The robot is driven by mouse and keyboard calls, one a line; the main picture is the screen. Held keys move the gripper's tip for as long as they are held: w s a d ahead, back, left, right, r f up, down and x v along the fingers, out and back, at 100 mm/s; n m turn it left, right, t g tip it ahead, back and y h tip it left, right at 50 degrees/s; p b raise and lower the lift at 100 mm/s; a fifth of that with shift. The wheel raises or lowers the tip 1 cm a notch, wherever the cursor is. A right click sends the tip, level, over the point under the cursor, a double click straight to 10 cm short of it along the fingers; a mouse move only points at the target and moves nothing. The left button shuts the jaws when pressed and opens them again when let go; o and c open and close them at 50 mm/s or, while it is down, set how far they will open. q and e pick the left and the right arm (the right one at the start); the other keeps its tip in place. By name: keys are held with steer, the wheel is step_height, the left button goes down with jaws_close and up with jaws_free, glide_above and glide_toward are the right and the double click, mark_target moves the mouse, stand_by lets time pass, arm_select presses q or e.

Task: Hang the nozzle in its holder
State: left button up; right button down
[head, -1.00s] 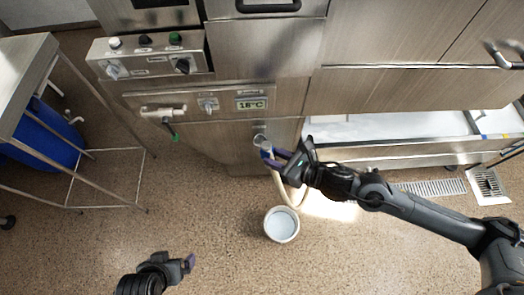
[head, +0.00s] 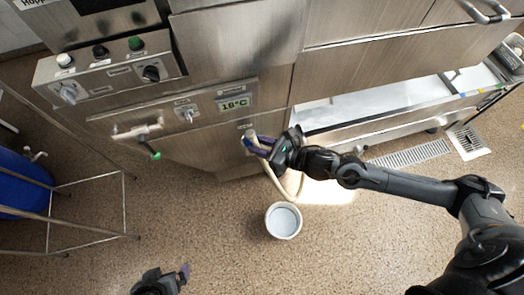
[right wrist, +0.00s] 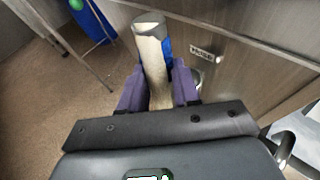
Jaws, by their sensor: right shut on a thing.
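The nozzle (right wrist: 152,50), beige with a blue part, is held between the purple fingers of my right gripper (right wrist: 160,88) in the right wrist view. In the head view, my right gripper (head: 262,148) is shut on it close to the lower cabinet front. A beige hose (head: 277,183) hangs from it. A small label (right wrist: 202,54) and a partly hidden ring-like fitting (right wrist: 197,76), possibly the holder, are on the panel right of the nozzle. I cannot tell whether the nozzle touches it. My left gripper (head: 184,272) is low in the head view, away from the cabinet; its opening is unclear.
A white bucket (head: 283,220) stands on the floor below the right gripper. A control panel (head: 110,70), a tap with a green tip (head: 140,133) and an 18°C display (head: 234,103) are on the cabinet. An open drawer or trough (head: 390,105) lies right. A metal-framed stand (head: 90,232) is left.

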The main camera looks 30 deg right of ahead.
steer(key=w+d+f+b, duration=0.1)
steer(key=w+f+b, duration=0.4)
steer(key=f+b, duration=0.1)
steer(key=shift+w+f+b, duration=0.35)
steer(key=shift+w+f, duration=0.05)
steer(key=shift+f, duration=0.15)
steer(key=shift+d, duration=0.15)
stand_by(0.4)
steer(key=c, duration=0.8)
jaws_free()
steer(key=shift+f, duration=0.1)
steer(key=shift+o, duration=0.3)
